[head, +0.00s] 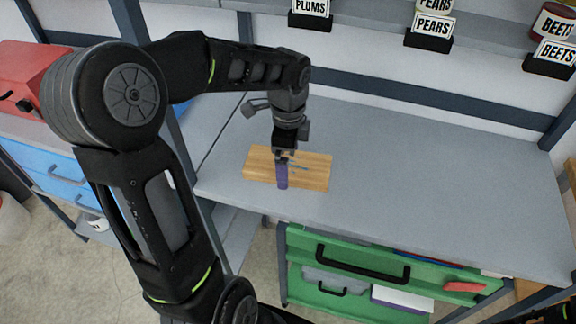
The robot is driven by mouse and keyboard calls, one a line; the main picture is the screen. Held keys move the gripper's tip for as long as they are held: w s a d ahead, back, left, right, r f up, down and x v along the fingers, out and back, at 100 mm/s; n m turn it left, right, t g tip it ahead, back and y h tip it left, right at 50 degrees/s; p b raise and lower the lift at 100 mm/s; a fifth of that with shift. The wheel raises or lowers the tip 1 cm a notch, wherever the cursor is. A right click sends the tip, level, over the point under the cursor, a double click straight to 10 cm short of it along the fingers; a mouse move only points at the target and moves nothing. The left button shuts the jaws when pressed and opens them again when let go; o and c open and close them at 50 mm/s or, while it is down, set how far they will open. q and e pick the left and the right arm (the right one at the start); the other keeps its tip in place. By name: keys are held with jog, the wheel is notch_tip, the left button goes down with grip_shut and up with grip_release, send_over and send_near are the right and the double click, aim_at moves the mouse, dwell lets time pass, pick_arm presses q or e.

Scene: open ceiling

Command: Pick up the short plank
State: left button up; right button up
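The short plank (316,168) is a flat piece of light wood lying on the grey worktop. My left gripper (284,170) points down over the left half of the plank and hides part of it. A narrow purple piece (282,178) shows at the gripper's tip, in front of the plank; I cannot tell whether it is a finger or a separate thing. Small dark grey shapes show on the plank beside the tip. Whether the fingers are open, shut or touching the wood cannot be made out.
The grey worktop (450,185) is clear to the right of the plank. A shelf (380,28) with labelled cans runs above it. Open green drawers (345,255) stick out below the front edge. A red box (28,75) and blue drawers (50,170) stand at left.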

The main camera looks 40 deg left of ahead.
pick_arm(q)
jog(key=c, duration=1.5)
notch_tip(320, 180, up, 10)
jog(key=shift+r, duration=0.1)
